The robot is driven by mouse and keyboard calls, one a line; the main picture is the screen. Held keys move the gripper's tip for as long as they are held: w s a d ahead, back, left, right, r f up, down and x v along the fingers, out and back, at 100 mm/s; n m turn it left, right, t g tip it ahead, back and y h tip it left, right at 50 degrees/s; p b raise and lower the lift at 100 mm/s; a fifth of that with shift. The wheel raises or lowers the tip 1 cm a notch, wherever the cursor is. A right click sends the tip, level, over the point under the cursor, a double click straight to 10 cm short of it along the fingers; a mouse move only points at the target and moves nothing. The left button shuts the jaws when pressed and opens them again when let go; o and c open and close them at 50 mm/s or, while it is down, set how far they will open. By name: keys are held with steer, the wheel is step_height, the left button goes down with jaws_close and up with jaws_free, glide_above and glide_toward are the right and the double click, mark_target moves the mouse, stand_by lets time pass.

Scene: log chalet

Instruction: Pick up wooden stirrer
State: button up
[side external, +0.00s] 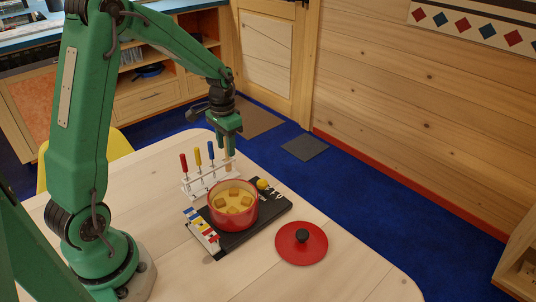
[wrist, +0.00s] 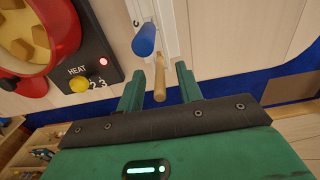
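The wooden stirrer (wrist: 159,80) is a plain tan stick. In the wrist view it lies between my two finger tips, with a visible gap on each side. In the side view it (side external: 228,165) stands upright at the right end of a white rack (side external: 207,183), directly below my gripper. My gripper (side external: 229,140) points down over that end of the rack, and its fingers (wrist: 159,70) are open. The fingers hide the stirrer's top in the side view.
Red, yellow and blue (wrist: 145,40) handled sticks stand in the same rack, the blue one closest to the stirrer. A red pot (side external: 233,207) with bread cubes sits on a black heater (side external: 272,212) in front. A red lid (side external: 301,243) lies at right.

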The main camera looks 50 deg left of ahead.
steer(key=shift+f, duration=0.6)
steer(key=shift+c, duration=0.3)
jaws_close()
